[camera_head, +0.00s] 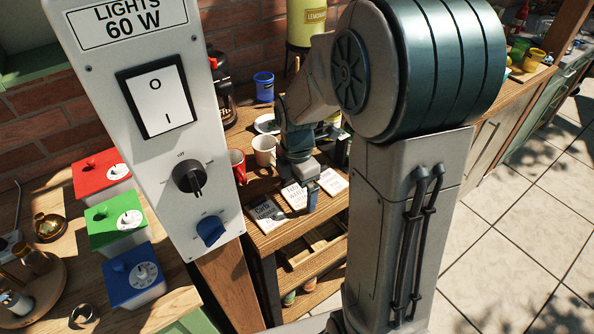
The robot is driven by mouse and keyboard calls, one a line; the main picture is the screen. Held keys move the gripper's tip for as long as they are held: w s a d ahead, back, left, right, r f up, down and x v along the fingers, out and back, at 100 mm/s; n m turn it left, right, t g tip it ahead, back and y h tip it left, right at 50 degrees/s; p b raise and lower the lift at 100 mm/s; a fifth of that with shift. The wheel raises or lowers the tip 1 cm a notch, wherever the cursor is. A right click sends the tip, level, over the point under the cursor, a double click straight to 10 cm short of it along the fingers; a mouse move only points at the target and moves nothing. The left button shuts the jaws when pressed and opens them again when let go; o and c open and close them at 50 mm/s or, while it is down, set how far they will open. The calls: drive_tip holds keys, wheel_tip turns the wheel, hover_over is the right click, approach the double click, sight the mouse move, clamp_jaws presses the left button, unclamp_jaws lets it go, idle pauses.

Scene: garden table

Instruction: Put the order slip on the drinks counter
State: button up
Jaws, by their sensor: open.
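Several small printed paper cards lie in a row on the wooden counter: a dark-and-white one on the left (267,214), a white one in the middle (293,195) and another white one on the right (334,181). I cannot read them well enough to tell which is the order slip. The wooden counter (290,238) also bears mugs and drinks gear, so it looks like the drinks counter. My gripper (312,192) is open, just above the middle and right cards. Its fingers are small and partly hidden, and I cannot tell whether they touch a card.
A red mug (237,166), a white mug (264,151), a blue cup (264,86), a coffee maker (222,95) and a yellow-green dispenser (306,24) stand behind the cards. A switch panel (165,130) blocks the view at left. Tiled floor (520,240) is clear at right.

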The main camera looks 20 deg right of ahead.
sight(297, 193)
wheel_tip(297, 193, up, 11)
drive_tip(key=s+m+t, duration=0.3)
drive_tip(key=s+m, duration=1.1)
drive_tip(key=m, duration=0.7)
drive_tip(key=shift+s+f, duration=0.15)
